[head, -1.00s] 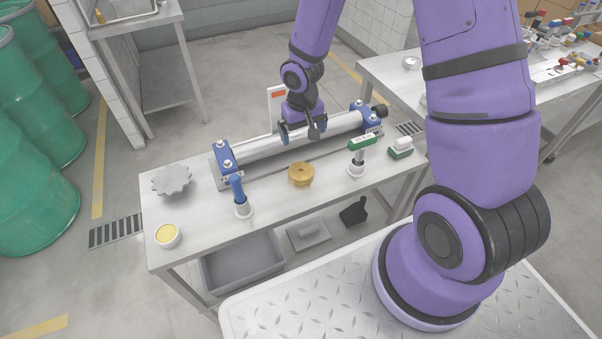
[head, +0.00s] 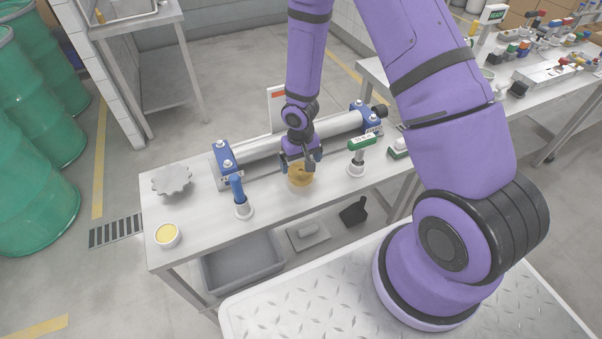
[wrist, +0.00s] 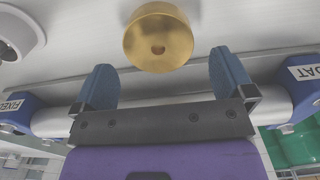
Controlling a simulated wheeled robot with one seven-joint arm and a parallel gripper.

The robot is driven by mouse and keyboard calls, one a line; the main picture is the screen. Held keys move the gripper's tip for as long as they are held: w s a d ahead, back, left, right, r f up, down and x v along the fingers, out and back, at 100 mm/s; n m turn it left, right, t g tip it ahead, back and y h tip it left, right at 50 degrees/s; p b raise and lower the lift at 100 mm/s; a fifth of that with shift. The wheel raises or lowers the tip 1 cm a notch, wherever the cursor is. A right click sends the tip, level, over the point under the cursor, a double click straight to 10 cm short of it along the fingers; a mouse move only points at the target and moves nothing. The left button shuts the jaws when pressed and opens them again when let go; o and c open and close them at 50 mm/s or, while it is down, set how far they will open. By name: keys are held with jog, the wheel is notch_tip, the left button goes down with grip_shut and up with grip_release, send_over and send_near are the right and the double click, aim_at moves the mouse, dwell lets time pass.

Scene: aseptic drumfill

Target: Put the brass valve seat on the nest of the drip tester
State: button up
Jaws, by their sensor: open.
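The brass valve seat (head: 301,182) is a round golden piece with a small central hole, standing on the near bench. My gripper (head: 299,161) hangs over its far side and partly hides it in the head view. In the wrist view the valve seat (wrist: 158,38) shows whole, just beyond and between the fingertips. The two blue fingers of my gripper (wrist: 163,72) are spread apart with nothing between them. I cannot make out a nest. A device with a green READY sign (head: 493,14) stands on the right-hand table; I cannot tell whether it is the drip tester.
A steel cylinder (head: 262,143) in blue clamps lies behind the valve seat. A blue-handled tool (head: 238,188) and a green-topped post (head: 361,145) stand either side. A scalloped metal disc (head: 172,181) and a yellow-filled cup (head: 167,235) are at left. Bench space between them is bare.

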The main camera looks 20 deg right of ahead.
aim_at(301, 170)
jog(key=shift+d+f, duration=0.1)
jog(key=shift+f, duration=2)
jog(key=c, duration=1.3)
